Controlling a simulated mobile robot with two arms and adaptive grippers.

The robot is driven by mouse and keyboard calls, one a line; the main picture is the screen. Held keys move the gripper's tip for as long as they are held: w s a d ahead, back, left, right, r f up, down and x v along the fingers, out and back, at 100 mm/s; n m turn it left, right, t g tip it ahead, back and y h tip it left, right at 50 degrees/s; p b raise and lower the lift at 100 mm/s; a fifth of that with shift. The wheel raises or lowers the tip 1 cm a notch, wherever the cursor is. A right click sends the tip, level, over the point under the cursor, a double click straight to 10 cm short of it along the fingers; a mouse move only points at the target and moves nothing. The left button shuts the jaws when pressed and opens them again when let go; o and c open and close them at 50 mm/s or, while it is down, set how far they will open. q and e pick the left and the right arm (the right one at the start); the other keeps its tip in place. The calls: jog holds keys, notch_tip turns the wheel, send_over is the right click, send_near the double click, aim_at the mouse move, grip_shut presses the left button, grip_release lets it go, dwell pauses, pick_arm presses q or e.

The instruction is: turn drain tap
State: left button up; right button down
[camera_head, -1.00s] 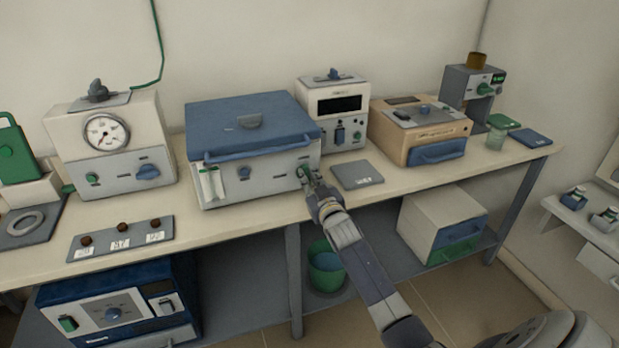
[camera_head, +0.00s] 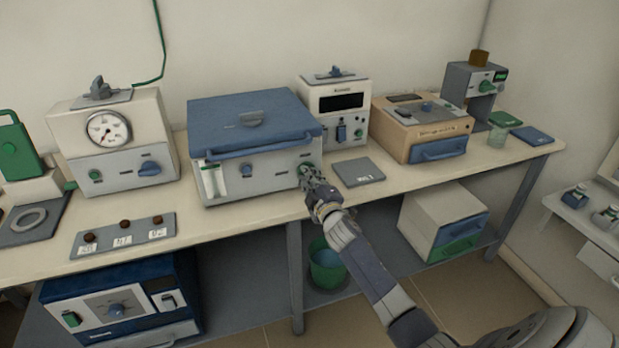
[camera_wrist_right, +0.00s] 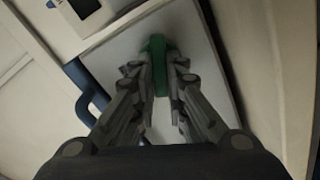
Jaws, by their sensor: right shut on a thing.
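The drain tap is the green knob (camera_wrist_right: 157,46) at the right end of the front panel of the blue-lidded bath (camera_head: 255,187). My right gripper (camera_head: 308,174) reaches it from the front right. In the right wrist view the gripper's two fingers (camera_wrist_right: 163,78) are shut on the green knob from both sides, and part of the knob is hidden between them. In the head view the fingers cover much of the knob. My left gripper is not in view.
A grey mat (camera_head: 358,172) lies right of the bath, before a white device (camera_head: 334,110). A tan box (camera_head: 421,127) stands further right. A green bucket (camera_head: 327,264) is under the bench. A plate with several brown knobs (camera_head: 124,236) lies front left.

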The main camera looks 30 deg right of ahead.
jog(key=n, duration=0.4)
jog(key=shift+f+n, duration=0.2)
jog(key=shift+n, duration=0.2)
dwell(0.4)
jog(key=c, duration=1.6)
grip_release()
jog(key=v, duration=1.2)
jog(key=shift+a, duration=0.1)
